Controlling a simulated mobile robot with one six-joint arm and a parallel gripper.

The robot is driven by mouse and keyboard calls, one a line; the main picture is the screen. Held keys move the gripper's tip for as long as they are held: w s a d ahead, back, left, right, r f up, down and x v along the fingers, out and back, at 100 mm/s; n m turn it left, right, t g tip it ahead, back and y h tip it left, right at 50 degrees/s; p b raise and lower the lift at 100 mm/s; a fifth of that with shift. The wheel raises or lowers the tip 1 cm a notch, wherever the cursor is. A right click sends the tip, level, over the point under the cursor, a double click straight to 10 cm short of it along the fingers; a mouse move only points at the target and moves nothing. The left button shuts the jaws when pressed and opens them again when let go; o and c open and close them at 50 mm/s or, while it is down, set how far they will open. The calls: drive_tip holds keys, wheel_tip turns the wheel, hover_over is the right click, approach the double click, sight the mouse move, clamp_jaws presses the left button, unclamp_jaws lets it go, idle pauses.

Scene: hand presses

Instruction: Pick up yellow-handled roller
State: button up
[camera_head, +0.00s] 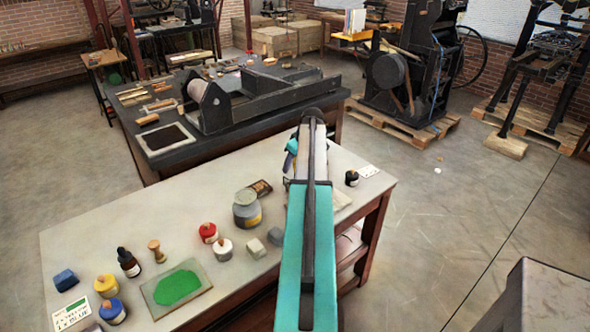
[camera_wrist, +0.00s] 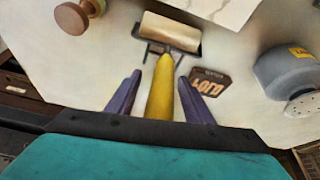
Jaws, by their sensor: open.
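The yellow-handled roller shows in the wrist view. Its yellow handle (camera_wrist: 161,88) points toward my gripper, and its pale tan roller head (camera_wrist: 171,32) sits in a dark frame farther out. My gripper (camera_wrist: 159,78) is open, with one purple finger on each side of the handle and visible gaps between. Whether the fingers are down at the handle's height I cannot tell. In the head view my teal arm reaches over the pale table (camera_head: 190,215), and I cannot make out the roller there.
A grey container (camera_wrist: 288,70) stands farther right, and a wooden-knobbed tool (camera_wrist: 75,15) at upper left. A marble slab (camera_wrist: 215,8) lies beyond the roller. Several bottles and a green-inked plate (camera_head: 178,287) occupy the table's left.

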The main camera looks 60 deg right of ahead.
idle(0.4)
drive_tip(key=c, duration=1)
drive_tip(key=shift+c, duration=0.2)
drive_tip(key=shift+r, duration=0.2)
drive_tip(key=shift+r+b, duration=0.85)
drive_tip(key=shift+r, duration=0.7)
drive_tip(key=s+a+b, duration=0.2)
drive_tip(key=s, duration=0.5)
drive_tip(key=s+a+r+b, duration=0.1)
drive_tip(key=s+b, duration=0.1)
drive_tip(key=s, duration=0.6)
drive_tip(key=shift+s+a+r, duration=0.25)
drive_tip(key=shift+s+a, duration=0.05)
drive_tip(key=shift+a, duration=0.1)
drive_tip(key=shift+w, duration=0.1)
